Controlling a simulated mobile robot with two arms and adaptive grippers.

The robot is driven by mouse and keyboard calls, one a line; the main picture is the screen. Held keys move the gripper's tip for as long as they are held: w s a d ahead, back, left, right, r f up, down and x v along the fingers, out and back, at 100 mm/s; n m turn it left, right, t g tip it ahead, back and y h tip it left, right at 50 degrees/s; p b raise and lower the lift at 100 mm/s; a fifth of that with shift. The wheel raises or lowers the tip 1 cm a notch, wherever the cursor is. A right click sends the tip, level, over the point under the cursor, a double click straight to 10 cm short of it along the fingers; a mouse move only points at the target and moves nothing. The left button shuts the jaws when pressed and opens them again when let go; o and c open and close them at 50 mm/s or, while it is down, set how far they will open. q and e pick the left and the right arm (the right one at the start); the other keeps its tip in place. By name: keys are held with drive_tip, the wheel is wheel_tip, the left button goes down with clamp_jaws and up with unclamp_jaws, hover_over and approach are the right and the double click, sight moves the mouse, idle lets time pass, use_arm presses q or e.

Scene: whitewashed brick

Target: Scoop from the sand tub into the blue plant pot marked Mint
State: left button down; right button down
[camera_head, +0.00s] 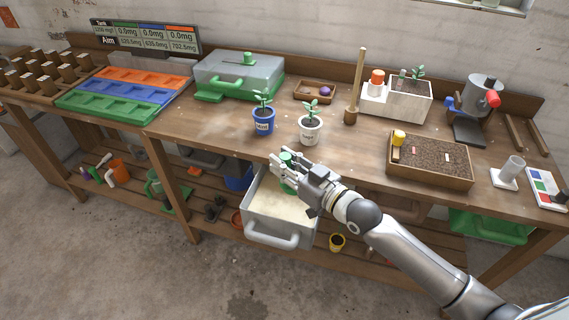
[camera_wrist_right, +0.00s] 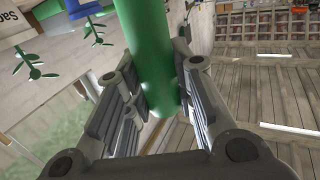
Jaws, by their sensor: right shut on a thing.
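The blue plant pot marked Mint (camera_head: 263,123) stands upright on the bench with a green seedling in it. The sand tub (camera_head: 272,240) is a pale open box with a front handle, below the bench top and filled with light sand. My right gripper (camera_head: 283,169) is over the tub's back part, in front of and below the pots. It is shut on a green cylindrical handle (camera_wrist_right: 150,50), which also shows in the head view (camera_head: 286,157). The tool's working end is hidden, so I cannot tell whether it holds sand. My left gripper is out of view.
A white pot (camera_head: 310,131) with a seedling stands right of the Mint pot. A soil tray (camera_head: 430,176) lies to the right, and a grey-lidded green box (camera_head: 238,80) is behind. The bench's front strip before the pots is clear.

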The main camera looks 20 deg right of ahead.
sight(284, 151)
drive_tip(key=shift+n, duration=0.6)
drive_tip(key=shift+r+p, duration=1.45)
drive_tip(key=shift+r, duration=0.75)
